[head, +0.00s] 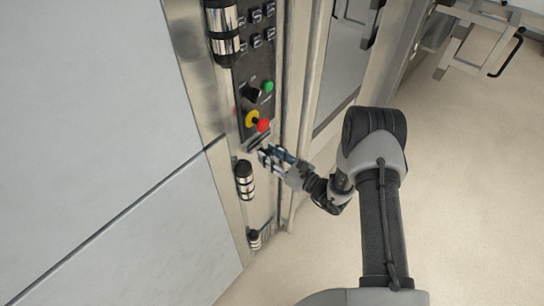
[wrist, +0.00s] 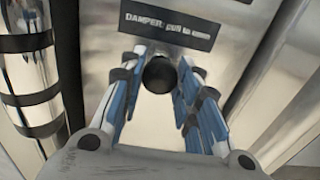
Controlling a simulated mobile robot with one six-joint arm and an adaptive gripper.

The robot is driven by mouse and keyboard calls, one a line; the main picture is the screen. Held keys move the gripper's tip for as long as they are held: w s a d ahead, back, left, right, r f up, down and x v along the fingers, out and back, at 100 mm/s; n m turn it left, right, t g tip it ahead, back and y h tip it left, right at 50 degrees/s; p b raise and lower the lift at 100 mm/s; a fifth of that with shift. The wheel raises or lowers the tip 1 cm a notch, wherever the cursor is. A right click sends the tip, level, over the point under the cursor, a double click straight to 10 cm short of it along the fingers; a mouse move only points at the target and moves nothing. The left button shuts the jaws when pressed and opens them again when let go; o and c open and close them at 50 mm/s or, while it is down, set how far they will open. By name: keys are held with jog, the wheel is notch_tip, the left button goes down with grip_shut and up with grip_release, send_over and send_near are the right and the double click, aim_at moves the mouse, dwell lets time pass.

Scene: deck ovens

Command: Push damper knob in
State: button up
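The damper knob (wrist: 160,74) is a round black knob on a bright metal panel in the wrist view, below a dark label (wrist: 170,28) that begins with "DAMPER". My gripper (wrist: 162,62) is open, with its blue-and-grey fingers to the left and right of the knob. The knob shows between the fingertips; I cannot tell whether they touch it. In the head view my gripper (head: 267,158) is close to the oven's front, below the control panel. The knob is hidden by my gripper there.
Banded cylindrical fittings (head: 244,180) stand out just left of my gripper. Open floor (head: 470,190) lies to the right.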

jog(key=o, duration=0.4)
jog(key=shift+o, duration=0.2)
jog(key=v, duration=1.2)
